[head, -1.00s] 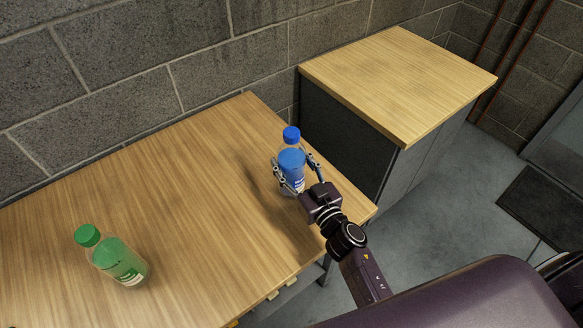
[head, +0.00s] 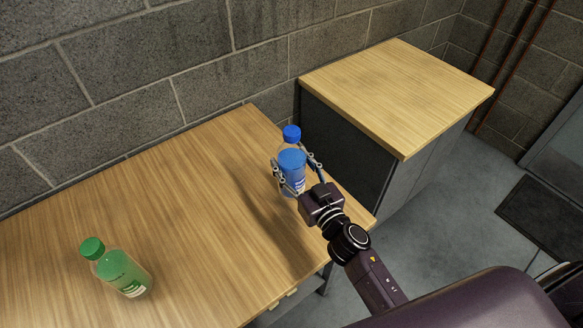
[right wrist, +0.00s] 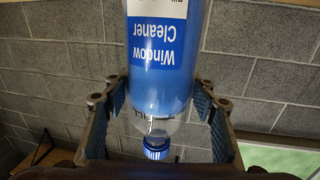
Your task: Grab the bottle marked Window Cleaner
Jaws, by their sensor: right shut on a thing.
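A clear bottle with blue liquid and a blue cap (head: 291,133) is between the fingers of my right gripper (head: 295,182), near the table's right end. In the right wrist view my right gripper (right wrist: 160,115) is shut on this window cleaner bottle (right wrist: 180,85). Its blue and white label reads "Window Cleaner", upside down there. The bottle looks raised above the table, with a shadow on the wood to its left. A second bottle, with green liquid and a green cap (head: 118,268), stands on the table at the lower left. My left gripper is not in view.
The wooden table (head: 170,205) is largely clear between the two bottles. A dark cabinet with a wooden top (head: 395,90) stands beyond the table's right end. A grey block wall (head: 130,80) runs behind. A dark mat (head: 550,215) lies on the floor at right.

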